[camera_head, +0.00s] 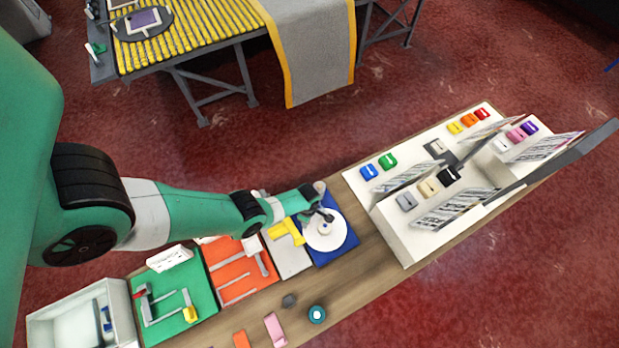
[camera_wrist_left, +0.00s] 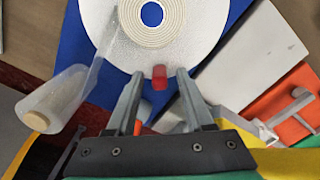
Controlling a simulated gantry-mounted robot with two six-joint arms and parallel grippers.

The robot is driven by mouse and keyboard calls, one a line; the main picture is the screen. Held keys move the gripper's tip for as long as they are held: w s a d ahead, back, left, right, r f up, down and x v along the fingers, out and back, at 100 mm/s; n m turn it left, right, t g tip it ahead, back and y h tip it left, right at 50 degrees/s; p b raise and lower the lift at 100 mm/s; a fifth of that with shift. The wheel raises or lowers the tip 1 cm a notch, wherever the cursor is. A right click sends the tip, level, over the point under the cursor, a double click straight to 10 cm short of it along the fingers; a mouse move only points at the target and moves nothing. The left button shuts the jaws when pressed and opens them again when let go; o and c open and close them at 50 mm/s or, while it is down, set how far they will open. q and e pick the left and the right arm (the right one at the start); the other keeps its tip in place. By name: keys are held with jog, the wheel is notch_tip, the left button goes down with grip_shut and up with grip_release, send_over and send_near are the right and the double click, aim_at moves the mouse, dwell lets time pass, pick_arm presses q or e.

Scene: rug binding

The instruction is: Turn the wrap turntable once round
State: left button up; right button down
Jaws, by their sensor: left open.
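The wrap turntable (camera_head: 338,239) is a white disc on a blue mat (camera_head: 349,258). In the left wrist view the turntable (camera_wrist_left: 205,30) carries a pale coil (camera_wrist_left: 133,33) with a blue centre. A red knob (camera_wrist_left: 159,82) stands near the disc's near rim. My left gripper (camera_head: 324,215) is over the disc's far side in the head view. In the left wrist view the left gripper (camera_wrist_left: 160,73) is open, with the red knob between its fingertips. I cannot tell whether either finger touches it. My right gripper is not in view.
A clear wrap roll (camera_wrist_left: 58,100) is left of the turntable, its translucent film reaching toward the disc. A yellow tool (camera_head: 287,232) lies on a pale mat beside the blue one. A white rack (camera_head: 405,240) stands to the right. Small items lie along the bench's front.

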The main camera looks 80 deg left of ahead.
pick_arm(q)
jog(key=shift+f, duration=0.2)
grip_shut()
dwell(1.4)
